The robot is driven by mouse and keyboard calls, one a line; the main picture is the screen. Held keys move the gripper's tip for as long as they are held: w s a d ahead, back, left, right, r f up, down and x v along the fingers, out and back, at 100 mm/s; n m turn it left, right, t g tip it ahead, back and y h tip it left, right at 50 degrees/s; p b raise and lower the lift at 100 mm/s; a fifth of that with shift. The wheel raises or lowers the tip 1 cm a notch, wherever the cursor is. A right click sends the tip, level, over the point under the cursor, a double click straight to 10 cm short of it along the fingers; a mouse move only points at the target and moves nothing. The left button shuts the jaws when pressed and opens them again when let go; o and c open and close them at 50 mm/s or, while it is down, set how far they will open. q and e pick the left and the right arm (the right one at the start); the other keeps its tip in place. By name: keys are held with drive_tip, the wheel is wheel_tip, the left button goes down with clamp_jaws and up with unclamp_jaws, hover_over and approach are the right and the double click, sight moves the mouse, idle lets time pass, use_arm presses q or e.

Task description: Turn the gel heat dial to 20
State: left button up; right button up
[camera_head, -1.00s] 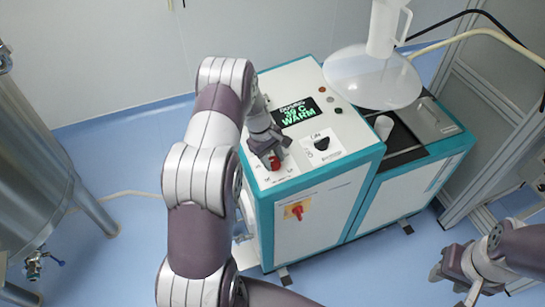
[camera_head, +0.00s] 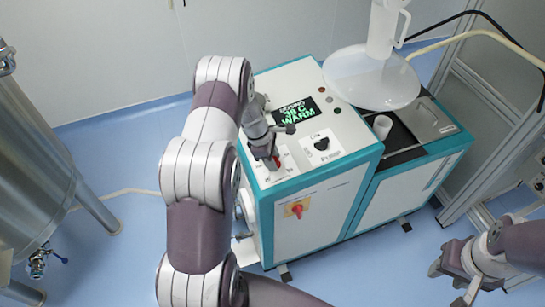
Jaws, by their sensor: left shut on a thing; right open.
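The gel heat dial (camera_head: 277,162) is a red knob on the white top panel of the teal-edged machine, mostly hidden by my gripper. My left gripper (camera_head: 271,158) is shut on it from above. The display (camera_head: 297,113) behind it shows green text that seems to read 38 C and WARM. My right gripper (camera_head: 450,278) is open and empty at the lower right, over the floor and apart from the machine.
A black pump dial (camera_head: 321,144) sits right of the red one. A red switch (camera_head: 297,210) is on the machine's front. A white funnel-like vessel (camera_head: 372,78) stands at the back right. A steel tank (camera_head: 30,160) is at left.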

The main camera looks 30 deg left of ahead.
use_arm(q)
drive_tip(key=shift+w, duration=0.1)
idle(0.3)
drive_tip(key=o, duration=1.1)
drive_tip(key=shift+c, duration=0.2)
drive_tip(key=b+v, duration=0.1)
drive_tip(key=v, duration=1.1)
drive_tip(key=shift+a+r+b, duration=0.15)
drive_tip(key=shift+r+b, duration=0.2)
drive_tip(key=shift+b, duration=0.05)
